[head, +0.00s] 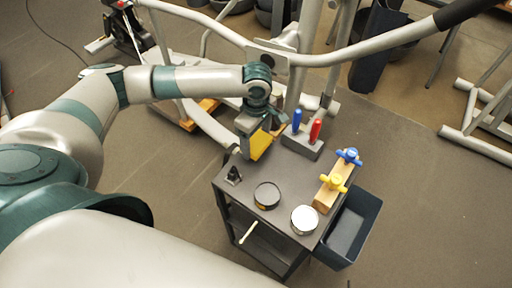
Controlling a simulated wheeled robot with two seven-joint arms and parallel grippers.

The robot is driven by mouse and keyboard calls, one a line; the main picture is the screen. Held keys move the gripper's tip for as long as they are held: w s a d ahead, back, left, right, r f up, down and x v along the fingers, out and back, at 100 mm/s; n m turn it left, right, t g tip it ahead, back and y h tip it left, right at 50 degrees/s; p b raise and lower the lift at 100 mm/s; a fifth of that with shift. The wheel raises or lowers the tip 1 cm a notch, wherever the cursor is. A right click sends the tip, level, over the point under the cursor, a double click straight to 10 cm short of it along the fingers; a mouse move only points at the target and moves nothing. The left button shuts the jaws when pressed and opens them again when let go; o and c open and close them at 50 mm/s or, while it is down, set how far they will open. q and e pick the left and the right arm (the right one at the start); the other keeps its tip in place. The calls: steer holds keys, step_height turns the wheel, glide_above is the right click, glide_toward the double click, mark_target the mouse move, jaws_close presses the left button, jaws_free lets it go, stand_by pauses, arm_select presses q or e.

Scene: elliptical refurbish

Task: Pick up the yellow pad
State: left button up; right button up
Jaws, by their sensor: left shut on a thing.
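The yellow pad (261,145) is at the far left edge of the dark cart (288,198). My left gripper (257,130) is above it, pointing down, and is shut on the pad. The fingers hide part of the pad. I cannot tell whether the pad still touches the cart top. My right gripper is out of view.
On the cart are a block with blue and red handles (304,145), a wooden block (326,198) with yellow and blue knobs, a dark round tin (267,195), a white-topped tin (304,220) and a small black clip (233,175). A dark bin (349,228) hangs at right. Exercise machine frames stand behind.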

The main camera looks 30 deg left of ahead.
arm_select(q)
steer(key=d+r+b, duration=0.2)
steer(key=d+r, duration=0.4)
steer(key=d, duration=0.5)
steer(key=shift+w+d+r, duration=0.15)
steer(key=shift+d+r, duration=0.2)
steer(key=shift+o, duration=1)
steer(key=a+f+m, duration=0.1)
steer(key=a+m, duration=0.1)
steer(key=m, duration=0.3)
steer(key=a+f+m, duration=0.1)
steer(key=a+m, duration=0.2)
steer(key=m, duration=0.3)
steer(key=a+f+m, duration=0.2)
steer(key=m, duration=0.3)
steer(key=shift+s+a, duration=0.15)
steer(key=shift+s, duration=0.15)
